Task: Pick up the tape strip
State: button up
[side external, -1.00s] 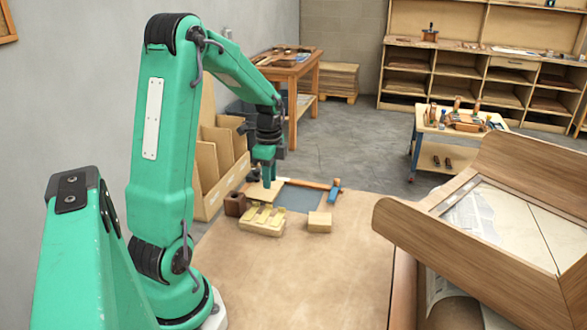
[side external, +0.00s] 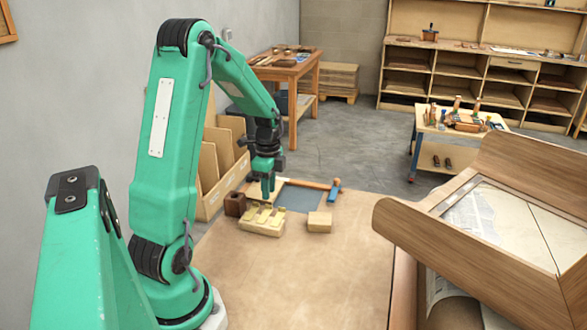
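Several pale yellow strips, which look like the tape strips (side external: 263,213), lie across the top of a cream block (side external: 262,228) on the workbench. They are small in view, and I cannot separate each one clearly. My gripper (side external: 268,194) points down just above and behind this block, close to the strips. I cannot tell whether it touches anything. The fingers are too small to show whether they are open or shut, and no held strip can be made out.
A dark brown block (side external: 235,204) stands left of the cream block, and a small tan block (side external: 319,222) to its right. A blue-grey mat (side external: 299,198) and a wooden-handled tool (side external: 334,190) lie behind. The front of the bench (side external: 300,280) is clear.

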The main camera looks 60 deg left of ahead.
aim_at(264, 214)
jog(key=shift+s+f, duration=0.1)
jog(key=shift+f, duration=2.15)
grip_shut()
